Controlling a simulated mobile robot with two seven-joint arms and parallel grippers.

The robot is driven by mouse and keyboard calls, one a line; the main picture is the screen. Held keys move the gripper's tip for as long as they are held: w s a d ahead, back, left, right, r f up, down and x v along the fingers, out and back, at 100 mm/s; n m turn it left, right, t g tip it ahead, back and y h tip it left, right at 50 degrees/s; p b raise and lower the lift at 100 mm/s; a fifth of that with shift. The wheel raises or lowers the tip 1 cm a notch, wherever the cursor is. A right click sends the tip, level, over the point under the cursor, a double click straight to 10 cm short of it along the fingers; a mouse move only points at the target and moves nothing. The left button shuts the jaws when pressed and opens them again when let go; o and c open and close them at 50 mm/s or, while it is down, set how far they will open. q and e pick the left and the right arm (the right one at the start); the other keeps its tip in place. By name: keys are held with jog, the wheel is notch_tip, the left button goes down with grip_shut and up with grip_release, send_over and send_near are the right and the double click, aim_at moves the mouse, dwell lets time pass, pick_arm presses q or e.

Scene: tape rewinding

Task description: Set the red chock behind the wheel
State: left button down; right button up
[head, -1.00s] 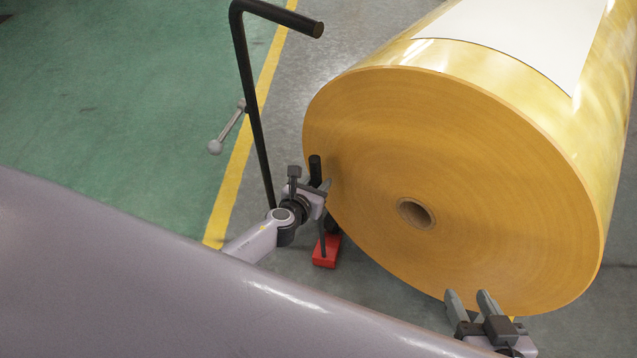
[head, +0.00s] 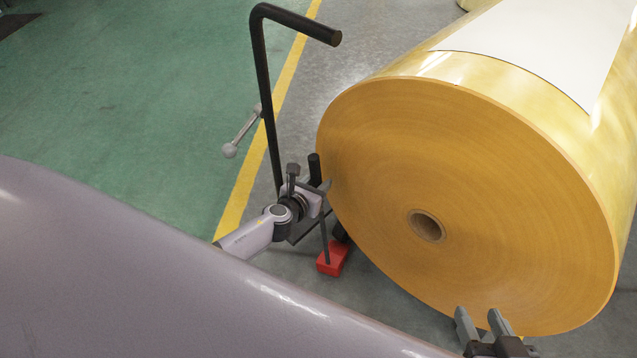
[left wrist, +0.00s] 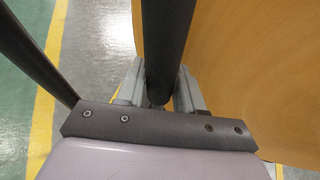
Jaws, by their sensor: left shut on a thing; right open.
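The red chock (head: 332,258) is a small red block at the bottom of a thin dark rod, low at the floor left of the big yellow roll. A dark round part (head: 340,231), perhaps the wheel, shows just behind the chock; it is mostly hidden, and I cannot tell whether they touch. My left gripper (head: 322,190) is shut on the dark upright handle (head: 315,168) above the chock. In the left wrist view the handle (left wrist: 166,45) runs between the fingers (left wrist: 160,95). My right gripper (head: 480,325) is open and empty by the roll's lower edge.
The large yellow roll (head: 390,170) with a hollow core fills the right side, close to both grippers. A tall black bent bar (head: 268,110) with a grey-knobbed lever (head: 238,135) stands left of it. Green floor (head: 130,100) beyond the yellow line is clear.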

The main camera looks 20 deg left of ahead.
pick_arm(q)
jog(key=shift+w+a+f+y, duration=0.15)
jog(key=shift+a+f, duration=0.15)
jog(key=shift+a, duration=0.5)
jog(key=shift+a+f+y, duration=0.15)
jog(key=shift+a+f, duration=0.1)
jog(key=shift+a, duration=0.55)
pick_arm(e)
jog(key=shift+w+a, duration=0.15)
jog(key=shift+w, duration=0.1)
pick_arm(q)
jog(key=c, duration=0.6)
grip_release()
jog(key=shift+f, duration=0.1)
jog(key=shift+w+d+r, duration=0.15)
jog(key=shift+d+r, duration=0.05)
jog(key=shift+d, duration=0.05)
pick_arm(e)
jog(key=shift+w+r, duration=0.1)
pick_arm(q)
jog(key=p+v, duration=0.3)
jog(key=v, duration=0.4)
jog(key=shift+a, duration=0.15)
pick_arm(e)
jog(key=shift+s+d+f+m+g+h, duration=0.2)
jog(key=shift+s+d+f, duration=0.15)
jog(key=shift+d, duration=0.25)
jog(key=shift+s+d+f+m+g+h, duration=0.1)
jog(key=shift+s+d+f+m+h, duration=0.15)
jog(key=shift+d+f, duration=0.25)
